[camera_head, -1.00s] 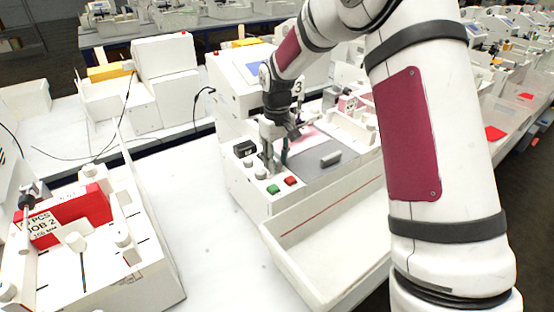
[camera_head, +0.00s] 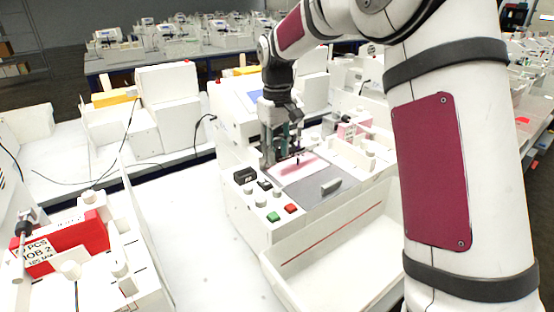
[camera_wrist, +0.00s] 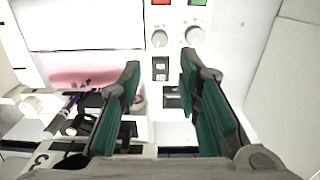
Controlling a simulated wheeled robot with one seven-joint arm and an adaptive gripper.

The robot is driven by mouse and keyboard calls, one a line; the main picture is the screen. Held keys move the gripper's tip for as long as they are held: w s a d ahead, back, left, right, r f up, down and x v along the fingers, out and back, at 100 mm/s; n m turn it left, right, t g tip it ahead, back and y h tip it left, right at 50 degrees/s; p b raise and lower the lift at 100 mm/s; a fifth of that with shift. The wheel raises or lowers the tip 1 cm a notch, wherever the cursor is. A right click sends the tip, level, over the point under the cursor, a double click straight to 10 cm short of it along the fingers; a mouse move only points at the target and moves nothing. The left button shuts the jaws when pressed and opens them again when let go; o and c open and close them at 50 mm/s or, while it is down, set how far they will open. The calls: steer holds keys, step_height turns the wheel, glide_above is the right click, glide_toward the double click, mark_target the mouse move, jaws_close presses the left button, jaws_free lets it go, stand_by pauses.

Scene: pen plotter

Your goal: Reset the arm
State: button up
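My gripper (camera_head: 281,150) hangs above the control panel of the white pen plotter (camera_head: 262,238) and points down. In the wrist view my gripper (camera_wrist: 160,64) is open, its two green-padded fingers apart with nothing between them. Beneath it are two round knobs (camera_wrist: 194,37), black switches (camera_wrist: 160,68), and a red button (camera_wrist: 160,2) and a green button (camera_wrist: 197,2) at the top edge. The head view also shows the green button (camera_head: 274,218) and red button (camera_head: 291,209). The fingers appear clear of the panel.
An empty white tray (camera_head: 345,262) sits at the plotter's front. A grey plate with a handle (camera_head: 331,187) lies on the plotter bed. Bare white table (camera_head: 190,215) lies between.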

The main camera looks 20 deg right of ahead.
stand_by(0.3)
steer(key=s+r+m+t, duration=0.1)
steer(key=s+r, duration=0.4)
steer(key=s, duration=0.2)
steer(key=s+r+t, duration=0.1)
steer(key=s+r, duration=0.4)
steer(key=s, duration=0.3)
steer(key=s+f+m+t, duration=0.2)
steer(key=s+t, duration=0.1)
steer(key=s, duration=1.5)
steer(key=shift+s+d+f+m, duration=0.15)
steer(key=shift+m, duration=0.15)
